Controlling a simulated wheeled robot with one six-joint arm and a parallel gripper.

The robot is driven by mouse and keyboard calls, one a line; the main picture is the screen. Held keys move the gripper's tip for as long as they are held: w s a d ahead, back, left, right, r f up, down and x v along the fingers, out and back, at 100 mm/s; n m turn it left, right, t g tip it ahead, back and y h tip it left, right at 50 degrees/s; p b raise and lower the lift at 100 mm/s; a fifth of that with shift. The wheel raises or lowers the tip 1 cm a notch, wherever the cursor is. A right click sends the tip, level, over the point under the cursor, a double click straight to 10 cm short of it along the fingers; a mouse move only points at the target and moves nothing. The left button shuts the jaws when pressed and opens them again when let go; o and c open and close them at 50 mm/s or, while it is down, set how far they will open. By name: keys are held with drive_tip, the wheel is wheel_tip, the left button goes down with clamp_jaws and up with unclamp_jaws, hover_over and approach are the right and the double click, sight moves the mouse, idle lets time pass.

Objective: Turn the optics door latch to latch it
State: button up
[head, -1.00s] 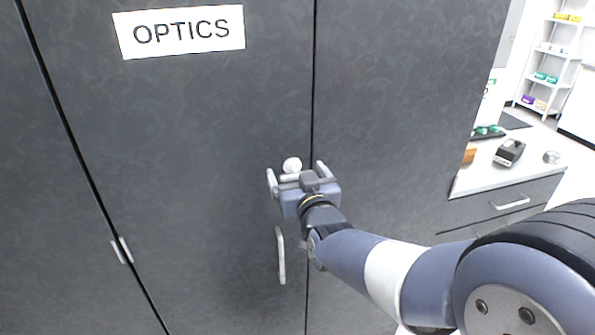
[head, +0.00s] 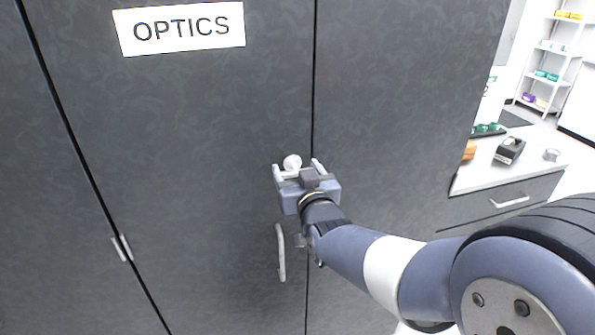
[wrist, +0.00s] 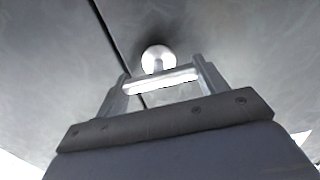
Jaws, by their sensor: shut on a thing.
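The optics door (head: 190,130) is a dark grey panel under a white OPTICS label (head: 184,28). Its latch (head: 292,162) has a pale round hub near the door's right seam, with a light bar below it. In the wrist view the latch bar (wrist: 160,82) lies crosswise, roughly level, between my two fingers, below the round hub. My gripper (head: 298,170) is shut on the latch, one finger at each end of the bar. In the wrist view my gripper (wrist: 162,84) shows the same hold. The gripper body hides the lower part of the latch in the head view.
A pale vertical door handle (head: 281,252) stands just below my gripper. Another small handle (head: 122,248) is at the left seam. At right are a counter with a drawer handle (head: 509,202), a black tape dispenser (head: 509,150) and, farther back, shelves (head: 550,60).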

drive_tip(key=shift+f+b, duration=0.1)
drive_tip(key=shift+b, duration=0.3)
drive_tip(key=m+b, duration=0.1)
drive_tip(key=b, duration=0.1)
drive_tip(key=m+b, duration=0.2)
drive_tip(key=shift+f, duration=0.25)
drive_tip(key=m+b, duration=0.5)
drive_tip(key=b, duration=0.2)
drive_tip(key=shift+d, duration=0.15)
drive_tip(key=m+b, duration=0.4)
drive_tip(key=shift+m, duration=0.4)
drive_tip(key=shift+w+r+m+b, duration=0.1)
drive_tip(key=shift+m+b, duration=0.85)
drive_tip(key=shift+m, duration=1.35)
drive_tip(key=o, duration=1)
